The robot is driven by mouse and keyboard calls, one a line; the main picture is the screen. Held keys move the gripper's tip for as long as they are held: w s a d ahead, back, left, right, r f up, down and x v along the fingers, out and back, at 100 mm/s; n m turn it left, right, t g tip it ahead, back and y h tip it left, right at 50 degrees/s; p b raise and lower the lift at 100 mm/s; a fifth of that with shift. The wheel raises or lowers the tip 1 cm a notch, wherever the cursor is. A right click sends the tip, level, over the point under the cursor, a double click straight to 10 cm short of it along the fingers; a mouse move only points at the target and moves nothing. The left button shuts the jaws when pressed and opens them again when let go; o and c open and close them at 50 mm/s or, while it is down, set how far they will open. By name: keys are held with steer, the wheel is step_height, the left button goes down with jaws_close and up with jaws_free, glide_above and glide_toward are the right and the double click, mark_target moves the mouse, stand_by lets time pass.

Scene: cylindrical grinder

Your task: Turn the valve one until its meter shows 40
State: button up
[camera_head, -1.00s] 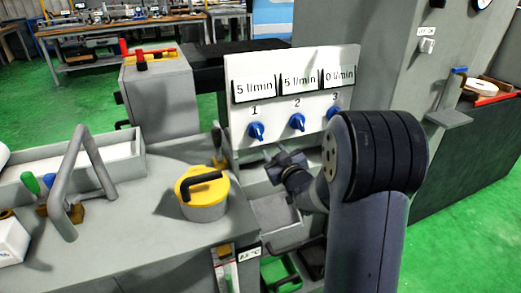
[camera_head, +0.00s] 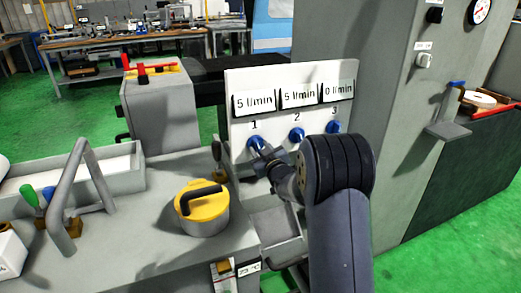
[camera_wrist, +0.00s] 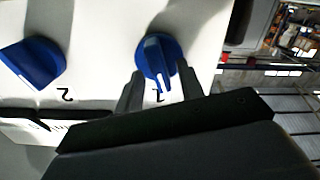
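Valve one is a blue knob (camera_head: 256,143) under the label 1 on a white panel (camera_head: 292,150). Its meter (camera_head: 255,101) reads 5 l/min. My gripper (camera_head: 264,152) is at valve one, partly covering it in the head view. In the wrist view, my gripper's fingers (camera_wrist: 158,82) are open, one on each side of the blue knob's (camera_wrist: 156,50) handle; I cannot tell whether they touch it. The wrist view is upside down relative to the labels.
Valve two (camera_head: 297,135) and valve three (camera_head: 333,127) sit to the right; their meters read 5 and 0 l/min. A yellow-lidded pot (camera_head: 203,205) stands on the grey bench to the left. A grey cabinet (camera_head: 395,150) stands to the right.

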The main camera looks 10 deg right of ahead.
steer(key=shift+c, duration=0.5)
jaws_close()
